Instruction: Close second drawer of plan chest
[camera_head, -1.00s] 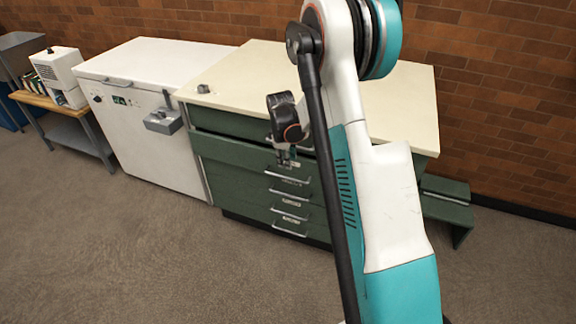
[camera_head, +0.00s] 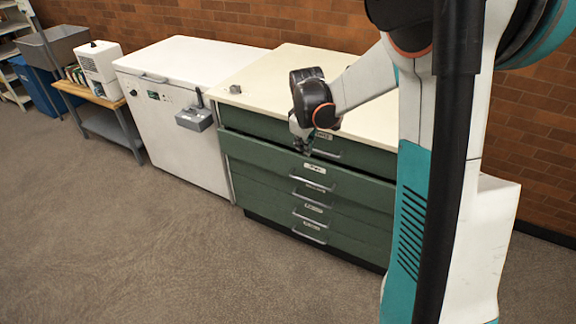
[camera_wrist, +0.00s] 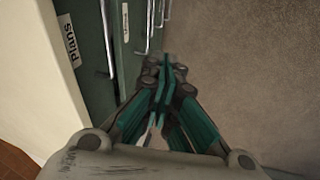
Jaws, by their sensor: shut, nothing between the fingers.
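The green plan chest (camera_head: 228,188) has a pale top (camera_head: 262,88) and a stack of drawers. Its second drawer (camera_head: 255,155) stands partly out beyond the fronts above and below it, with a label and a metal handle (camera_head: 312,185). The top drawer (camera_head: 262,125) sits back above it. My gripper (camera_head: 303,148) is shut and empty, close to the upper edge of the second drawer near its middle; I cannot tell if it touches.
A white chest freezer (camera_head: 170,120) with a grey box on its front stands left of the chest. Further left is a wooden-topped bench (camera_head: 100,98) with a white appliance. A brick wall is behind. The floor (camera_head: 150,240) in front is clear.

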